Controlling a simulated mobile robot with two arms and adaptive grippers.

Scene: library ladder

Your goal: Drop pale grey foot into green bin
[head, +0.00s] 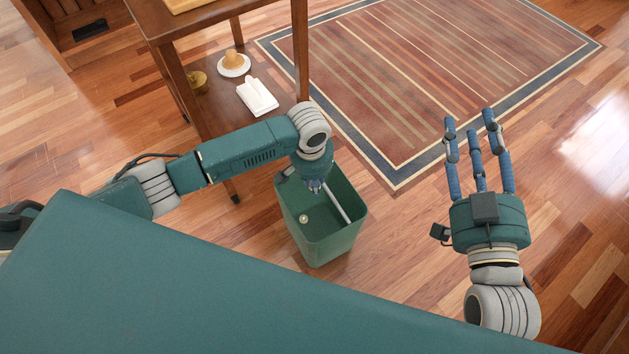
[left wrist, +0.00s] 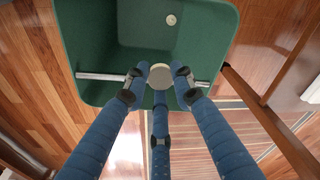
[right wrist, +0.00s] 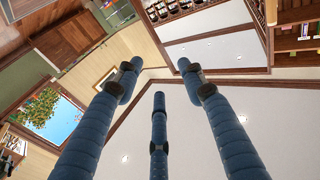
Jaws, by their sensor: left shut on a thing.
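The green bin (head: 345,245) stands on the floor, open at the top. My left gripper (head: 315,187) points down over the bin's mouth. In the left wrist view, the left gripper (left wrist: 160,80) is shut on the pale grey foot (left wrist: 160,75), a round, pale piece. The green bin (left wrist: 95,45) lies below it in that view. The held foot is hidden in the head view. My right gripper (head: 472,130) is raised at the right, its fingers spread, open and empty.
A metal tube (head: 340,205) leans inside the bin, with a small pale round piece (head: 303,218) near it. A wooden table (head: 215,115) behind the bin bears a white folded cloth (head: 257,97) and a plate (head: 233,68). A striped rug (head: 420,70) lies behind.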

